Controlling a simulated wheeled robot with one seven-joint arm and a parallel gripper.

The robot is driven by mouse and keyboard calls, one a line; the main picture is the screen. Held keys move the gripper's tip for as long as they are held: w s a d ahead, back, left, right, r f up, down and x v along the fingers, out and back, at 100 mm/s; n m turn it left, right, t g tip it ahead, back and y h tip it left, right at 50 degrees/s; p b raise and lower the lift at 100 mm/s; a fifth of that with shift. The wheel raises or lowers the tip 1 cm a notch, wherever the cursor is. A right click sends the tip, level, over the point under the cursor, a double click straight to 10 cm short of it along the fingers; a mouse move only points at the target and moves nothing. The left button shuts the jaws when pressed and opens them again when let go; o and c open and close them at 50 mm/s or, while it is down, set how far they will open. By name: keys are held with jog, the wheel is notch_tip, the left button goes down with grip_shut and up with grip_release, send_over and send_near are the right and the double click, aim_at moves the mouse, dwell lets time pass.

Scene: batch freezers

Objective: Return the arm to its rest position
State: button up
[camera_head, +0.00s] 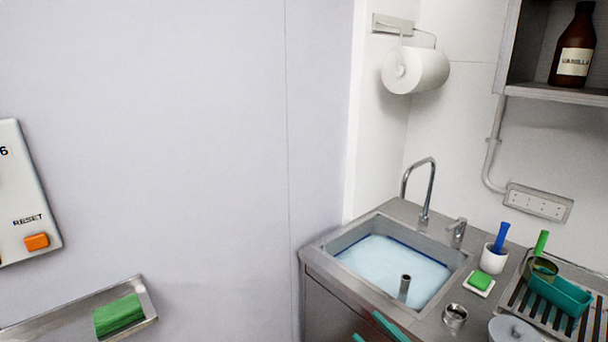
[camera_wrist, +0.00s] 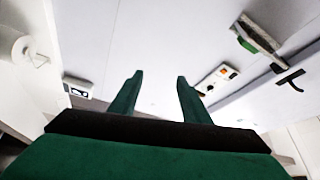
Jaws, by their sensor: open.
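My gripper (camera_wrist: 160,76) shows in the wrist view with its two dark green fingers spread apart. Nothing is between them. Beyond the fingertips is a pale, flat wall surface, and no object touches the fingers. In the head view, two small teal pieces (camera_head: 390,326) show at the bottom edge, in front of the sink counter. I cannot tell whether they belong to my gripper. The rest of my arm is not clearly seen in the head view.
The sink (camera_head: 395,268) holds water, with a faucet (camera_head: 430,190) behind it. A teal container (camera_head: 560,294) sits on the drainer at right. A wall tray (camera_head: 75,322) holds a green sponge (camera_head: 118,315). A control panel (camera_head: 25,195) is at left. The middle wall is bare.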

jog(key=s+a+f+m+t+h, duration=0.2)
jog(key=s+a+m+t+h, duration=0.4)
jog(key=a+m+h, duration=0.1)
jog(key=s+a+f+m+t+h, duration=0.3)
jog(key=s+a+m+t+h, duration=0.2)
jog(key=s+a+m+h, duration=0.15)
jog(key=s+a+f+g+h, duration=0.1)
jog(key=s+f+g, duration=0.4)
jog(key=s, duration=0.7)
jog(key=s+a+f+g+h, duration=0.1)
jog(key=s+f+g+h, duration=0.1)
jog(key=s+f+g, duration=0.3)
jog(key=s+f, duration=0.3)
jog(key=s, duration=0.4)
jog(key=shift+g+h, duration=0.35)
jog(key=shift+g, duration=0.05)
